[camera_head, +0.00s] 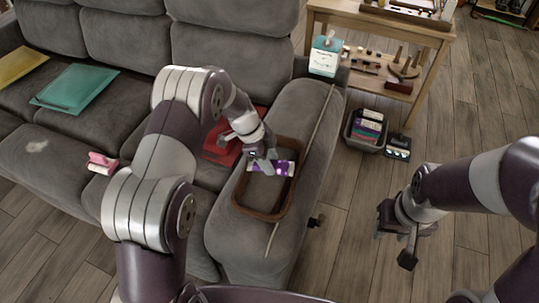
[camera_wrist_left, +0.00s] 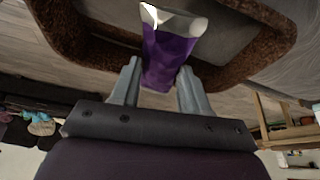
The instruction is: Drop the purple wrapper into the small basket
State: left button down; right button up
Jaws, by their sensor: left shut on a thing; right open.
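The purple wrapper (camera_head: 272,168), purple with white ends, is at my left gripper (camera_head: 260,157) over the brown rimmed tray (camera_head: 262,215) on the sofa's arm. The wrist view shows the wrapper (camera_wrist_left: 170,56) between the two fingers of my left gripper (camera_wrist_left: 160,75), which is shut on it. I cannot tell whether the wrapper touches the tray's floor. A small dark grey basket (camera_head: 352,136) stands on the wood floor right of the sofa arm, with colourful packs inside. My right gripper (camera_head: 394,246) is open and empty over the floor at right.
A wooden shelf table (camera_head: 420,36) with tools stands behind the basket. A black item (camera_head: 398,146) lies beside the basket. A teal box (camera_head: 325,57) is by the sofa arm. A thin stick (camera_head: 320,125) lies along the arm. Floor between basket and right gripper is clear.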

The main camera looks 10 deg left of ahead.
pick_arm(q)
jog(key=shift+a, duration=0.1)
jog(key=shift+c, duration=2.4)
grip_release()
jog(key=shift+r, duration=0.15)
jog(key=v, duration=0.7)
jog(key=shift+a+r, duration=0.15)
jog(key=shift+r, duration=0.15)
jog(key=p+v, duration=0.3)
jog(key=v, duration=0.2)
jog(key=shift+f, duration=0.1)
